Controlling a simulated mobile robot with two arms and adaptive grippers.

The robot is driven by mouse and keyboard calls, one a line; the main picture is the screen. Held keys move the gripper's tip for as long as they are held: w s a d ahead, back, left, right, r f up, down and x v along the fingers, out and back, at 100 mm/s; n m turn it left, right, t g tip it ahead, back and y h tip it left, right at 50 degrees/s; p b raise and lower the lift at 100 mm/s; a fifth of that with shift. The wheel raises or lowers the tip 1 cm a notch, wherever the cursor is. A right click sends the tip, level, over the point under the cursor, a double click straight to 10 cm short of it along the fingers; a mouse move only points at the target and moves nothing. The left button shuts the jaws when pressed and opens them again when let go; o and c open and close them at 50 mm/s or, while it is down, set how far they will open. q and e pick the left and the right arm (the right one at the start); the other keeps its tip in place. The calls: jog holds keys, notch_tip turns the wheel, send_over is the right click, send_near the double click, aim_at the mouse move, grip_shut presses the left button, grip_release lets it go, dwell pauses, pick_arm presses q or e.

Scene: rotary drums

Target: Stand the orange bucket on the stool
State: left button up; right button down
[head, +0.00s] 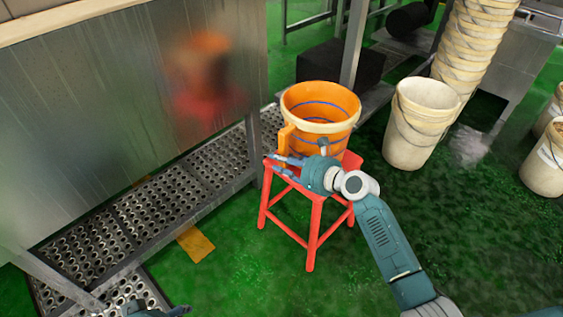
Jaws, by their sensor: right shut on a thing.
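The orange bucket (309,131), with a pale rim and blue bands, is upright over the seat of the red stool (318,222). My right gripper (283,161) is at the bucket's lower left front side, shut on the bucket. My gripper and wrist hide the bucket's base and part of the seat, so I cannot tell whether the base touches the seat. Part of my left gripper (158,311) shows at the bottom edge, left of the middle; its jaws cannot be made out.
A steel panel (130,100) and a perforated metal step (165,208) stand to the left. A cream bucket (419,125) and a tall stack of buckets (470,45) stand to the right. Green floor (250,265) is clear in front of the stool.

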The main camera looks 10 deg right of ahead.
jog(key=shift+f+b, duration=0.6)
jog(key=shift+b, duration=0.25)
pick_arm(q)
jog(key=w+t, duration=0.1)
jog(key=w, duration=0.1)
jog(key=w+d+t, duration=0.1)
jog(key=w, duration=0.2)
jog(key=shift+d+r, duration=0.1)
jog(key=shift+d, duration=0.1)
jog(key=shift+w+d+r+t+h, duration=0.2)
jog(key=shift+w+t+h, duration=0.1)
jog(key=shift+w, duration=0.1)
pick_arm(e)
jog(key=shift+f, duration=0.25)
pick_arm(q)
jog(key=shift+w+r, duration=0.15)
jog(key=shift+w, duration=0.1)
pick_arm(e)
jog(key=shift+f, duration=0.1)
pick_arm(q)
jog(key=shift+w+d+r+t, duration=0.2)
jog(key=shift+w+t, duration=0.2)
jog(key=shift+w, duration=0.1)
pick_arm(e)
jog(key=shift+f, duration=0.25)
